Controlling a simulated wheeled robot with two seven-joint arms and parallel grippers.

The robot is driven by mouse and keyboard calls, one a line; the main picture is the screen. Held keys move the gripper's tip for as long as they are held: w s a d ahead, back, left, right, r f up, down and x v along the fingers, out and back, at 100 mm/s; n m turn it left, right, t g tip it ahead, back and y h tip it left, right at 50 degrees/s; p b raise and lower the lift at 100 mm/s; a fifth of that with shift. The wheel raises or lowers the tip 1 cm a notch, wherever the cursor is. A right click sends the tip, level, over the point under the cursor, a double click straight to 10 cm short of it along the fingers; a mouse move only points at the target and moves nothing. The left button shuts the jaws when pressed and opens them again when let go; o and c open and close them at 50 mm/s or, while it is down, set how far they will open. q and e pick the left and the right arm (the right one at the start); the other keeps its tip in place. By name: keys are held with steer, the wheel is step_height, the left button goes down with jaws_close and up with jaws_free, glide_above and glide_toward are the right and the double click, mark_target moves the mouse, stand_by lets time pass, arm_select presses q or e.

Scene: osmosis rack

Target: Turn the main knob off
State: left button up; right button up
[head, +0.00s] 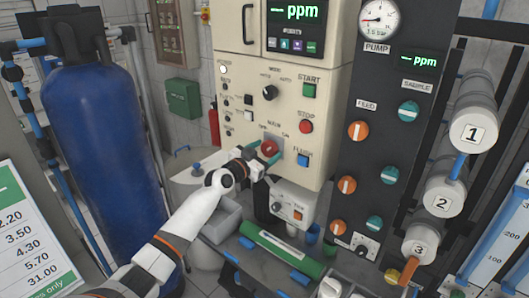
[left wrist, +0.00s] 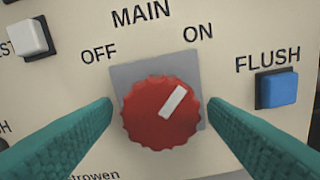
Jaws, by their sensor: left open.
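The main knob (left wrist: 160,115) is a red, scalloped dial on a grey square plate, under the label MAIN. Its white pointer mark aims up and right, toward ON; OFF is at the upper left. In the head view the knob (head: 269,148) is on the cream control panel (head: 232,68), partly behind my gripper. My left gripper (left wrist: 160,104) is open, with one teal finger on each side of the knob. Whether the fingers touch it I cannot tell. In the head view my left gripper (head: 260,157) is at the panel front. My right gripper is not in view.
A blue FLUSH button (left wrist: 277,88) is close to the right of the knob. A red STOP button (head: 306,127) and green START button (head: 309,91) are above it. A large blue tank (head: 100,130) stands left. A dark panel (head: 378,100) with orange and teal valves stands right.

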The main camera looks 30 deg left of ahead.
arm_select(q)
steer(key=shift+c, duration=0.6)
steer(key=c, duration=0.9)
steer(key=shift+o, duration=0.2)
steer(key=shift+n, duration=0.3)
steer(key=n, duration=0.2)
steer(key=shift+n+b, duration=0.4)
steer(key=n, duration=0.3)
steer(key=shift+n, duration=0.3)
steer(key=n, duration=0.5)
steer(key=shift+d+p, duration=0.1)
steer(key=shift+p, duration=0.2)
steer(key=n+p, duration=0.1)
steer(key=n, duration=0.5)
steer(key=shift+p, duration=0.3)
